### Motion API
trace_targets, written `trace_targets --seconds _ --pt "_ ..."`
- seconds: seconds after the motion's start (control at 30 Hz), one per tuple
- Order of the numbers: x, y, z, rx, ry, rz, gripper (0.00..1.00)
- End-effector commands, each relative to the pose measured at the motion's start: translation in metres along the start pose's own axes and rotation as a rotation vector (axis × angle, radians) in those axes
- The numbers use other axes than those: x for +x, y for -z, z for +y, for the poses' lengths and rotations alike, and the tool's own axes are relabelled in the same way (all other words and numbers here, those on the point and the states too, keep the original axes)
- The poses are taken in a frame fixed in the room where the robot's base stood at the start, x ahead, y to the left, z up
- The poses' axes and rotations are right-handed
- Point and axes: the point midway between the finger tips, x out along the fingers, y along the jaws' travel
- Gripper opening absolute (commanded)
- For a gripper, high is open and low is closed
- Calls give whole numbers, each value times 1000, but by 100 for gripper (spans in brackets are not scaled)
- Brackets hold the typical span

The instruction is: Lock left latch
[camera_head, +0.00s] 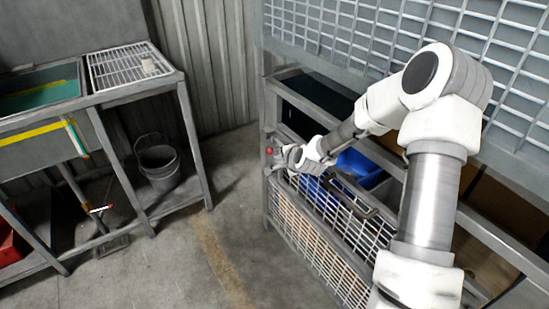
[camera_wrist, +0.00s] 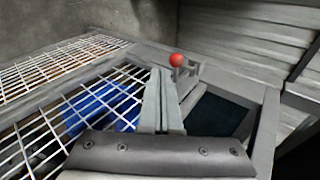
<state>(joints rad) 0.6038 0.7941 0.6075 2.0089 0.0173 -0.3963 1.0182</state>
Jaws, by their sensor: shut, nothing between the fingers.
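The left latch has a red ball knob (camera_head: 269,150) on the left post of the metal frame. In the wrist view the red knob (camera_wrist: 177,60) sits on a small grey bracket just beyond and to the right of my fingertips. My gripper (camera_head: 285,156) is beside the latch, at its right in the head view. In the wrist view my gripper (camera_wrist: 161,72) has its two fingers together with nothing between them. I cannot tell whether a fingertip touches the latch. The latch's lower part is partly hidden behind my fingers.
A wire mesh door (camera_head: 320,228) closes the lower front of the frame, with blue bins (camera_head: 357,163) behind it. A large mesh panel (camera_head: 345,35) stands above. At left are a sink bench (camera_head: 130,93) and a black bucket (camera_head: 158,166). Open concrete floor lies between.

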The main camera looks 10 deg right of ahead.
Motion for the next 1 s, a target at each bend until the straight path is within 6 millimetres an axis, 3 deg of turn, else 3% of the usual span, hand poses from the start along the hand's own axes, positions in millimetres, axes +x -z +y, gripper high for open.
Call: trace_targets --seconds 0.03,0.3,1.0 --pt "13 -1 2 -1 0 -1 0" --pt "38 0 -15 -1 1 0 0" --pt "49 -2 -22 -1 1 0 0"
